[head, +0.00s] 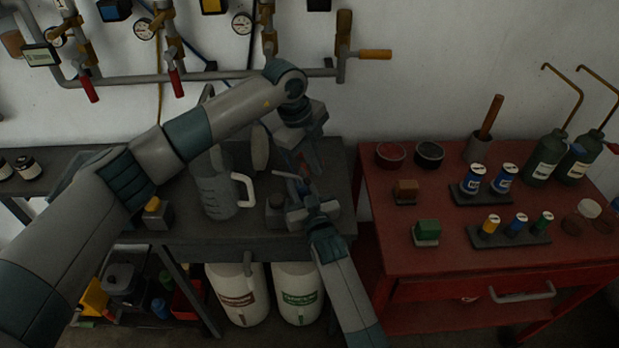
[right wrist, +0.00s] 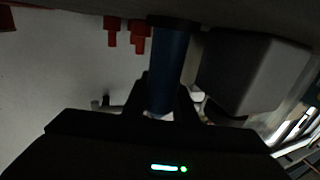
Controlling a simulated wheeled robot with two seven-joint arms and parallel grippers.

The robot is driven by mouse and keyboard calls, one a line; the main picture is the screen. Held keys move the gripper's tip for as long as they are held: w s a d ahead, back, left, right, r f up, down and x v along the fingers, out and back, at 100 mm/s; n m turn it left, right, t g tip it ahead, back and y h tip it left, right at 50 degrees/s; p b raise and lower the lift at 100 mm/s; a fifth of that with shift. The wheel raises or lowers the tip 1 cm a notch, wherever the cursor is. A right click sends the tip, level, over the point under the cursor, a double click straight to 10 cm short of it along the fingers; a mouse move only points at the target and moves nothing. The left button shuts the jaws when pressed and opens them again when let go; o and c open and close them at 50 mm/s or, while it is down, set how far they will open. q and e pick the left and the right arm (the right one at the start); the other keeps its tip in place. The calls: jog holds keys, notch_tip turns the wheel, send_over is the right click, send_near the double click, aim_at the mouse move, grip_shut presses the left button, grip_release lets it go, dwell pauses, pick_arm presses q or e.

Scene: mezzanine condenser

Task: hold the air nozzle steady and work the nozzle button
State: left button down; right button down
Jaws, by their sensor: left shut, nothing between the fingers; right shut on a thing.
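The air nozzle (head: 289,179) shows as a small blue-grey piece above the dark bench in the head view. In the right wrist view its blue body (right wrist: 166,65) stands upright between the fingers. My right gripper (head: 302,196) is shut on it; the fingers also show in the right wrist view (right wrist: 160,108). My left gripper (head: 298,166) is shut and empty, pointing down just above the nozzle. I cannot tell whether it touches the nozzle. The nozzle button is hidden or too small to make out.
A clear jug (head: 217,188) with a white handle stands left of the grippers on the dark bench (head: 190,232). A red cart (head: 440,262) with cans, bottles and blocks is at right. Pipes and valves (head: 220,75) run along the wall behind.

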pick_arm(q)
jog(key=shift+d+r, duration=0.35)
jog(key=shift+r, duration=0.3)
jog(key=shift+d+r, duration=0.4)
jog(key=shift+r, duration=0.2)
jog(key=shift+d+r, duration=0.35)
jog(key=shift+r, duration=0.3)
pick_arm(e)
jog(key=c, duration=1.4)
grip_release()
jog(key=shift+o, duration=0.2)
jog(key=shift+s, duration=0.1)
jog(key=v, duration=1.2)
pick_arm(q)
jog(key=shift+s+f, duration=0.1)
pick_arm(e)
jog(key=shift+f, duration=0.1)
